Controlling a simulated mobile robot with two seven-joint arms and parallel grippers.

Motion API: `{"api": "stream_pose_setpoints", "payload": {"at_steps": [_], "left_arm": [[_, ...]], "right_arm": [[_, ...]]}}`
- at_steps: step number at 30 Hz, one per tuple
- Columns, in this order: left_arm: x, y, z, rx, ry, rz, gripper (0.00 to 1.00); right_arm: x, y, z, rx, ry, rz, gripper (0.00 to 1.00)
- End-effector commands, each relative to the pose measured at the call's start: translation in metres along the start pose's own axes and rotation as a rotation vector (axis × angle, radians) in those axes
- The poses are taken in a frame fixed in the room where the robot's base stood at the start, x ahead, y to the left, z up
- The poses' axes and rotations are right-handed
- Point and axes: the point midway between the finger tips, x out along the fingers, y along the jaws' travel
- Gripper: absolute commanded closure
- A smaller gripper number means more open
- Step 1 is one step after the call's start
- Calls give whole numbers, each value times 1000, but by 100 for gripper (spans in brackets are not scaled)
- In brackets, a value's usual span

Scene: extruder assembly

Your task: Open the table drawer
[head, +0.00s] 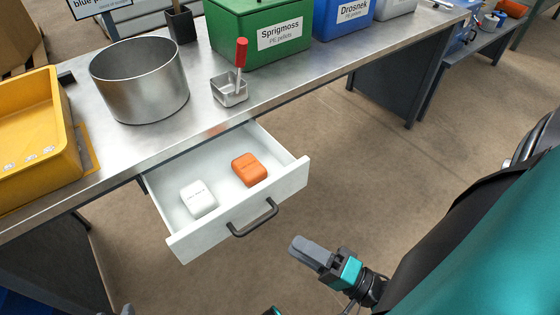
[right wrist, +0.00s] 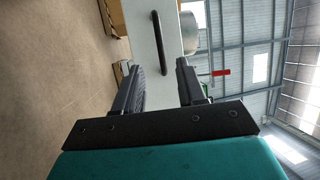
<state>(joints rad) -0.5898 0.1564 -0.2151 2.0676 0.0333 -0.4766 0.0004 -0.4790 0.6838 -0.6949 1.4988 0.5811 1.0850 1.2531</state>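The white table drawer (head: 216,237) stands pulled out from under the metal table, with its inside showing. Its dark bar handle (head: 253,218) is on the front panel; the handle also shows in the right wrist view (right wrist: 160,45), ahead of the fingers. A white box (head: 198,198) and an orange box (head: 249,169) lie inside the drawer. My right gripper (head: 297,244) is to the right of and below the handle, apart from it. In the right wrist view its two fingers (right wrist: 157,68) are spread with nothing between them. I cannot make out my left gripper.
The metal table (head: 130,140) holds a yellow bin (head: 70,125), a steel pot (head: 140,85), a small metal tray (head: 229,92) with a red-handled tool (head: 241,55), and a green Sprigmoss box (head: 235,40). The floor (head: 370,180) right of the drawer is clear.

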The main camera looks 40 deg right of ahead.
Motion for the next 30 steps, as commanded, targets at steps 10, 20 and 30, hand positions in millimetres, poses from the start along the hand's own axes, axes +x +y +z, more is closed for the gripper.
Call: {"api": "stream_pose_setpoints", "payload": {"at_steps": [10, 20, 30], "left_arm": [[0, 0, 2, -1, -1, 0, 57], [0, 2, 2, -11, -2, 0, 57], [0, 2, 2, -13, -1, 0, 57]], "right_arm": [[-39, 0, 0, 0, -1, 0, 60], [-39, 0, 0, 0, -1, 0, 60], [-36, 1, 2, -6, -4, 6, 60]]}}
